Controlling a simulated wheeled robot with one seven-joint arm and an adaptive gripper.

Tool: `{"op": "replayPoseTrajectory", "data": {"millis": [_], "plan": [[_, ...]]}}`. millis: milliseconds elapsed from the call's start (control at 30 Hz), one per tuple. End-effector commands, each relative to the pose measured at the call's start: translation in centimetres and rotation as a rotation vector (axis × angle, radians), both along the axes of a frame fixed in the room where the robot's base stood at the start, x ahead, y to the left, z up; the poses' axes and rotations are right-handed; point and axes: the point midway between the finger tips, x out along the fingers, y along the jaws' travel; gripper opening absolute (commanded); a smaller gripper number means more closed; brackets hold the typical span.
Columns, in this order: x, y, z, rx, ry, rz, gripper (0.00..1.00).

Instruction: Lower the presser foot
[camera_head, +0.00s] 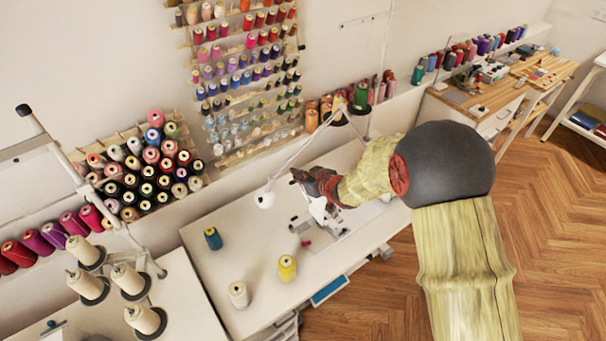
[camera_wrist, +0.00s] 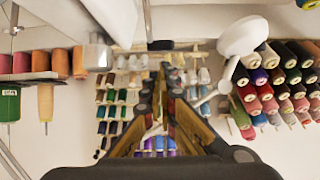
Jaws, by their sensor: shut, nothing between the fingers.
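The sewing machine (camera_head: 318,209) stands on the white table and is largely covered by my arm in the head view. Its presser foot and lifter lever cannot be made out in either view. My gripper (camera_head: 302,177) is over the machine, near its left end, with its fingers pointing to the back left. In the wrist view my gripper (camera_wrist: 160,78) has its fingers together at the tips with nothing between them. I cannot tell whether it touches the machine. A blurred white and metal part shows close by at the upper left of the wrist view.
A white lamp (camera_head: 265,198) on a thin arm hangs left of my gripper; its head (camera_wrist: 242,36) is close in the wrist view. Blue (camera_head: 213,239), yellow (camera_head: 287,268) and white (camera_head: 238,294) spools stand on the table's left part. Thread racks line the wall behind.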

Motion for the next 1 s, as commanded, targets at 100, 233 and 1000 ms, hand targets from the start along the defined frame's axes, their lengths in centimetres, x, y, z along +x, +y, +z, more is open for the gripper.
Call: {"op": "replayPoseTrajectory", "data": {"millis": [100, 233, 1000], "plan": [[0.3, 0.2, -1.1, 0.0, -0.002, 0.001, 0.0], [0.4, 0.2, -1.5, 0.001, -0.003, 0.0, 0.0], [0.6, 0.4, -1.7, -0.028, 0.039, 0.0, 0.0]]}}
